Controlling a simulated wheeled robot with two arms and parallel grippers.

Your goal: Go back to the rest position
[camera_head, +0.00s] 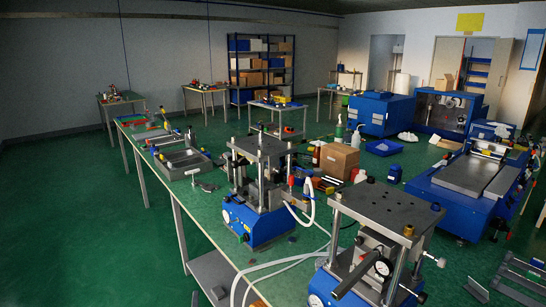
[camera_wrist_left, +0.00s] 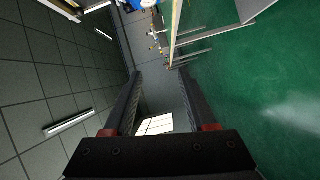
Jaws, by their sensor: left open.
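My left gripper (camera_wrist_left: 160,72) shows in the left wrist view, with its two dark fingers well apart and nothing between them. Beyond the fingers are a grey wall and a pale window-like patch. I cannot make out either gripper in the head view. In the head view, two crimping presses with blue bases stand on the long bench: one in the middle (camera_head: 250,222) and a nearer one at the lower right (camera_head: 385,212). No gripper is seen touching them.
A grey tray (camera_head: 180,163) and small tools lie on the bench's far left part. A cardboard box (camera_head: 339,160) stands behind the presses. A blue machine (camera_head: 460,200) stands at the right. Green floor (camera_head: 90,225) is clear at the left.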

